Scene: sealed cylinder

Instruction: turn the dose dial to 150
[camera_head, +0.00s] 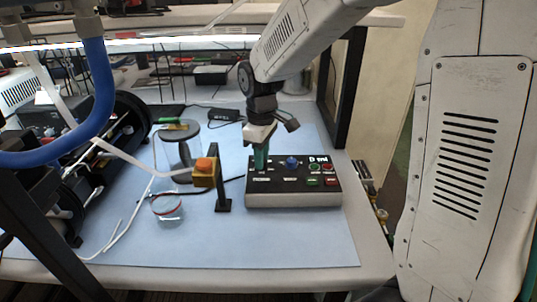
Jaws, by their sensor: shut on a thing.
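The control box (293,199) has a dark top face with a light front edge and stands on the blue mat, right of centre. My gripper (261,158) points down over the box's back left part, left of the blue knob. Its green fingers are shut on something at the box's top. The fingers hide what they hold, so I cannot tell whether it is the dose dial.
A glass cylinder (181,148) with a dark lid and a small clear dish (167,207) stand further left. The front mat (270,240) is clear.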

